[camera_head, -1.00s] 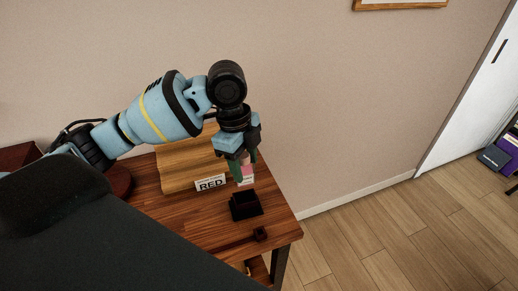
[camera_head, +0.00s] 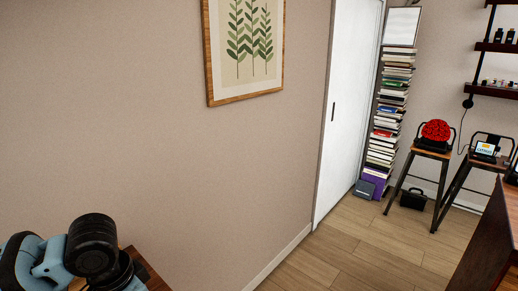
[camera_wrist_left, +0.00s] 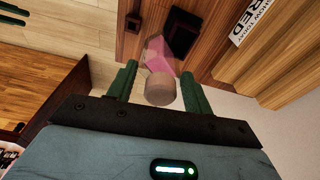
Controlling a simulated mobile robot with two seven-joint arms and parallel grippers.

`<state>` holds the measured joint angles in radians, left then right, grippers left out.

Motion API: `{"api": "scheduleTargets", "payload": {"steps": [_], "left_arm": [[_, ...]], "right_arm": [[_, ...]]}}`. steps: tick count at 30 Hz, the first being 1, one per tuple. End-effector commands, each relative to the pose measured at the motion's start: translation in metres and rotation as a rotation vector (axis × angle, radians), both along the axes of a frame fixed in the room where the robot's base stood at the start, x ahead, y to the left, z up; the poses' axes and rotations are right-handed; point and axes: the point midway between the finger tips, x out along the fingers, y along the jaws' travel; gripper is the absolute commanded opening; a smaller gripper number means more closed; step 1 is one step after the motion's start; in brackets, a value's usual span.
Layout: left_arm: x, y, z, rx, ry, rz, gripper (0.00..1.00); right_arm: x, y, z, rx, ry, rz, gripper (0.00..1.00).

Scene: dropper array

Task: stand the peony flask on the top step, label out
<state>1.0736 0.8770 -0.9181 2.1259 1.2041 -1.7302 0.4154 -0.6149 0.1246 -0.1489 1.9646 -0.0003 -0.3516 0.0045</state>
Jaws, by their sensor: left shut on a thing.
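In the left wrist view my left gripper (camera_wrist_left: 159,68) has its two green fingers closed on a small flask (camera_wrist_left: 159,53). The flask has a pink body and a pale round cap (camera_wrist_left: 160,91) that faces the camera. I cannot read any label on it, so whether it is the peony one is unclear. In the head view only part of my left arm shows, at the lower left. My right gripper is in neither current view.
A dark open box (camera_wrist_left: 187,32) and a small dark block (camera_wrist_left: 133,20) are on the wooden table near the flask. In the head view a book stack (camera_head: 388,120), two stools, one with a red flower-like thing (camera_head: 436,130), and shelves (camera_head: 495,47) with bottles stand at the right.

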Motion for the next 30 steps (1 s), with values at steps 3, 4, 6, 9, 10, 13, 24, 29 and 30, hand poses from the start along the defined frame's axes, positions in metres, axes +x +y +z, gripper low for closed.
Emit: {"api": "scheduleTargets", "payload": {"steps": [3, 4, 6, 9, 10, 13, 24, 29, 30], "left_arm": [[-0.004, -0.005, -0.003, -0.001, -0.002, 0.156, 0.21], [-0.005, -0.006, -0.004, 0.0, -0.002, 0.195, 0.21], [-0.008, -0.009, -0.006, -0.001, -0.001, 0.289, 0.21], [-0.011, -0.011, -0.008, 0.0, -0.002, 0.41, 0.21], [-0.012, -0.012, -0.009, 0.0, -0.002, 0.442, 0.21], [-0.014, -0.014, -0.01, 0.0, -0.002, 0.531, 0.21], [-0.017, -0.016, -0.012, -0.002, -0.001, 0.638, 0.21], [-0.017, -0.016, -0.012, -0.002, 0.001, 0.637, 0.21], [-0.017, -0.016, -0.012, -0.002, 0.0, 0.637, 0.21]], "right_arm": [[0.0, 0.0, 0.0, 0.0, 0.001, 0.0, 0.36], [0.0, 0.0, 0.0, 0.0, 0.001, 0.0, 0.36], [-0.001, 0.0, -0.001, 0.0, 0.002, 0.0, 0.36], [-0.001, 0.0, -0.002, -0.001, 0.004, 0.0, 0.36], [-0.001, 0.0, -0.002, -0.001, 0.005, 0.0, 0.36], [-0.002, 0.0, -0.002, -0.001, 0.006, 0.0, 0.36], [-0.002, 0.0, -0.002, -0.001, 0.006, 0.0, 0.36], [-0.002, 0.0, -0.002, -0.001, 0.006, 0.0, 0.36], [-0.002, 0.0, -0.002, -0.001, 0.006, 0.0, 0.36]]}}
